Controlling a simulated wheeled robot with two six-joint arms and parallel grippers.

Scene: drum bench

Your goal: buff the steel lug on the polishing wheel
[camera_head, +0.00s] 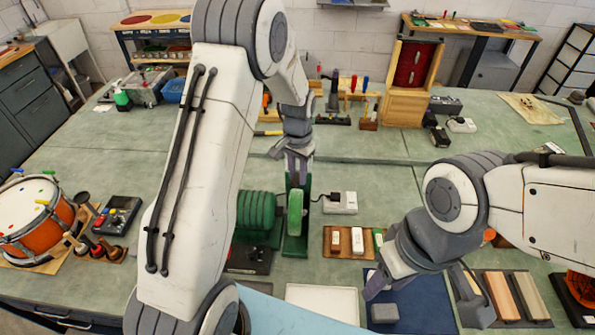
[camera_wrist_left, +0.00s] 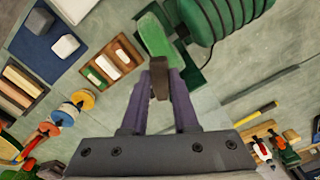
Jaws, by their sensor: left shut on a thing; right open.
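The green polishing machine has a ribbed motor (camera_head: 257,212) and a green upright wheel (camera_head: 295,212) at the bench middle. In the left wrist view the wheel (camera_wrist_left: 153,36) is at the top centre. My left gripper (camera_head: 298,168) is just above and behind the wheel in the head view. It is shut on a small dark brownish piece, likely the lug (camera_wrist_left: 159,78), which points toward the wheel. I cannot tell whether piece and wheel touch. My right gripper (camera_head: 425,297) is open and empty over the blue mat (camera_head: 432,290).
A grey block (camera_head: 384,313) lies on the mat. A wooden tray (camera_head: 331,253) with white and green bars stands right of the machine. A white switch box (camera_head: 340,203) is behind it. An orange drum (camera_head: 45,220) stands far left. Bench space right of the switch box is clear.

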